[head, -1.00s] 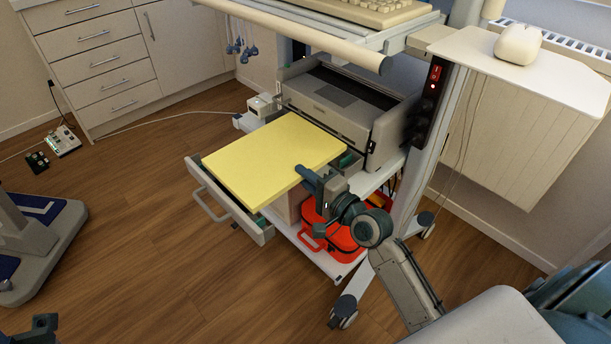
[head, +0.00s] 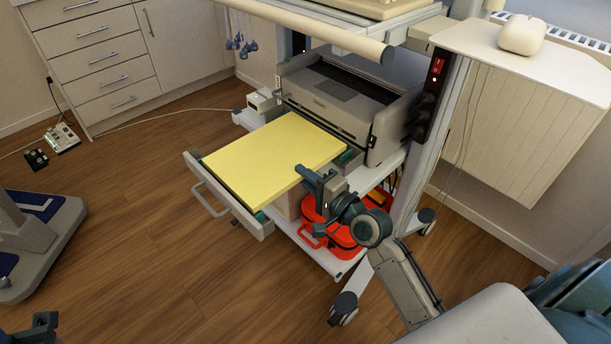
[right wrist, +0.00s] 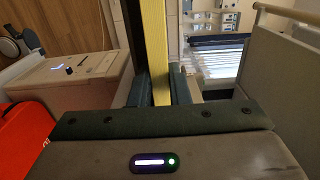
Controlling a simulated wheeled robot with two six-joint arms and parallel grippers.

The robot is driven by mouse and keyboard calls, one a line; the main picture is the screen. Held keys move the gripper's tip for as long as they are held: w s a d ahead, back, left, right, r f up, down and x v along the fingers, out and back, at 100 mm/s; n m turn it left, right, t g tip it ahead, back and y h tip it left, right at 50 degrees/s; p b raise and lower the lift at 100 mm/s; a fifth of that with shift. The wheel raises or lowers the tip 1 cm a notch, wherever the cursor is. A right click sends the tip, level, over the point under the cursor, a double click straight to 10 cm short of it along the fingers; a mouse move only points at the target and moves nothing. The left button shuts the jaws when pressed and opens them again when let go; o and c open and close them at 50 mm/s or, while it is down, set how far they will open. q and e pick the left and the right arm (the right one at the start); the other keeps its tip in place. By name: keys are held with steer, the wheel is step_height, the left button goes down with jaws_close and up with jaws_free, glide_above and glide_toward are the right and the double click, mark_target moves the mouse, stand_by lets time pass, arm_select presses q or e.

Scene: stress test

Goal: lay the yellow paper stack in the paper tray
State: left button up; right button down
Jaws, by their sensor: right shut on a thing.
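The yellow paper stack (head: 270,158) is a thick flat slab over the pulled-out grey paper tray (head: 262,229) below the printer. Its left edge runs close along the tray's front wall; I cannot tell whether it touches the tray floor. My right gripper (head: 308,178) is shut on the stack's near right edge. In the right wrist view the stack (right wrist: 155,50) shows edge-on as a yellow strip between the two fingers. A dark piece at the lower left corner appears to be my left gripper (head: 38,328); its jaws cannot be made out.
The grey printer (head: 345,100) stands behind the tray on a cart. A red case (head: 330,238) sits on the shelf below, beside my right arm. A cart post with a red-lit switch (head: 436,68) rises to the right.

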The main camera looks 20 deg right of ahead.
steer(key=shift+f+b, duration=0.45)
steer(key=shift+f, duration=0.15)
